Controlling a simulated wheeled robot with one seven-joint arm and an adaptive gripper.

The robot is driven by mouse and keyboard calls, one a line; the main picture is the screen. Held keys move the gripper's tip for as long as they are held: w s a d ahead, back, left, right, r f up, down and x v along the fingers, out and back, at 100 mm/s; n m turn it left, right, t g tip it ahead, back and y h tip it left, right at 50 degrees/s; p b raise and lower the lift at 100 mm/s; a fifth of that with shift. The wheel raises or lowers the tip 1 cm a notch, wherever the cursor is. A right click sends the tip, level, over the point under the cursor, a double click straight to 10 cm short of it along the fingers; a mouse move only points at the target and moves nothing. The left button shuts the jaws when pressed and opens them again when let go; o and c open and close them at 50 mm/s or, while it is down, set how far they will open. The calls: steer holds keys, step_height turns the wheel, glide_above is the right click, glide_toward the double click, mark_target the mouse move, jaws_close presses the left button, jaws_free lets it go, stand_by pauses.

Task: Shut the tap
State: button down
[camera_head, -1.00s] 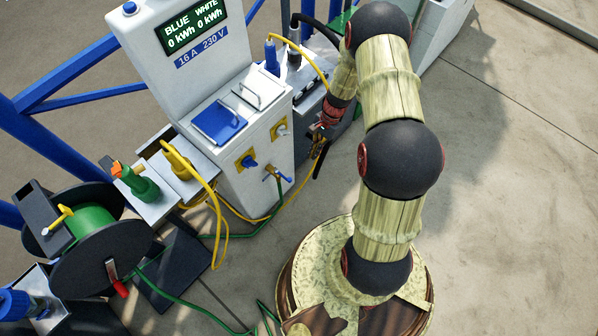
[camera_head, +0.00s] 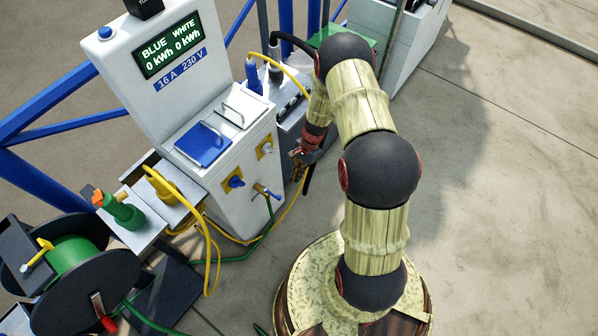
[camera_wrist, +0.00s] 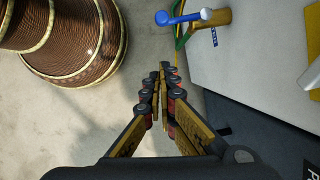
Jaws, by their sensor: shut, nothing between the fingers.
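The tap (camera_head: 266,191) is a small brass fitting with a blue lever, low on the front of the white service pedestal (camera_head: 235,205). A green hose hangs from it. In the wrist view the tap's brass body (camera_wrist: 222,17) and blue lever (camera_wrist: 185,17) are at the top, right of centre. My gripper (camera_wrist: 163,72) is shut and empty, with its fingertips apart from the tap, below and left of the lever in that view. In the head view my gripper (camera_head: 298,162) is to the right of the tap, partly hidden by dark parts around it.
A yellow cable (camera_head: 211,255) hangs to the left. A hose reel (camera_head: 70,265) stands at lower left. Open concrete floor (camera_head: 490,200) lies to the right.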

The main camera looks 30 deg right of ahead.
steer(key=s+a+f+b, duration=0.1)
steer(key=a+f+b, duration=0.1)
steer(key=a, duration=0.3)
steer(key=shift+s+f, duration=0.15)
steer(key=shift+f, duration=0.55)
steer(key=shift+a, duration=0.1)
